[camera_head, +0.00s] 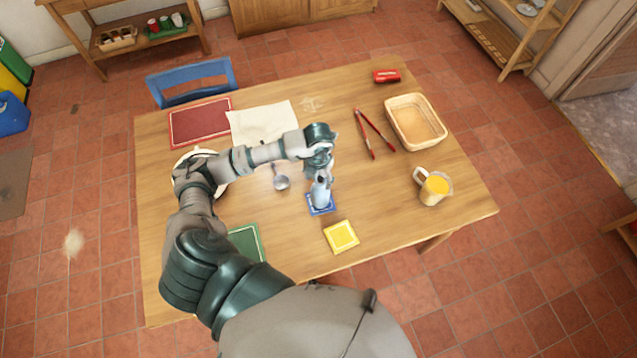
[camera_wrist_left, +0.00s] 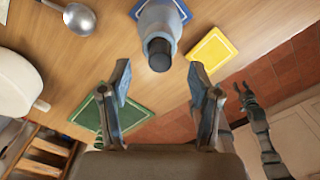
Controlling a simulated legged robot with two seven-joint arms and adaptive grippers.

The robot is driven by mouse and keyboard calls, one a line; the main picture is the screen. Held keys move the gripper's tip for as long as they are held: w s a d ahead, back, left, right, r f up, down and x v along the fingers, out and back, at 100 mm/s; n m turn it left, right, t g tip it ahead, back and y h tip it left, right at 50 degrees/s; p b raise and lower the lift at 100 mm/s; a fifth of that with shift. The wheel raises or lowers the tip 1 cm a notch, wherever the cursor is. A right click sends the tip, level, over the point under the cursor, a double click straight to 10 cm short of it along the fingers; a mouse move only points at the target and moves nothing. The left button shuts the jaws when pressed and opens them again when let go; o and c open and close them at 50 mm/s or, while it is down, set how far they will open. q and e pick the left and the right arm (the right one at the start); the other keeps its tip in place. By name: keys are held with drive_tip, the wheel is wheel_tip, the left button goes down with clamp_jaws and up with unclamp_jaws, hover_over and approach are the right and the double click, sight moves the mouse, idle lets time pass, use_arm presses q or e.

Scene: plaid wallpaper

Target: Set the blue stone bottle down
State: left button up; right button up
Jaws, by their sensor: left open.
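The blue stone bottle (camera_head: 320,196) stands upright on a blue coaster (camera_head: 331,209) near the middle of the table. In the left wrist view the bottle (camera_wrist_left: 157,28) shows its dark top, with the blue coaster (camera_wrist_left: 181,9) under it. My left gripper (camera_head: 322,173) is right by the bottle's upper end in the head view. In the left wrist view the left gripper (camera_wrist_left: 158,76) is open, with nothing between its fingers and the bottle past the fingertips. My right gripper (camera_wrist_left: 243,92) shows at the right of the wrist view, its fingers apart and empty.
A yellow coaster (camera_head: 341,236) and a green coaster (camera_head: 246,242) lie near the bottle. A white round vessel (camera_wrist_left: 22,82) stands at the left.

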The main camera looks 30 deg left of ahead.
use_arm(q)
wheel_tip(320, 180, up, 8)
drive_tip(key=shift+b, duration=0.3)
idle(0.3)
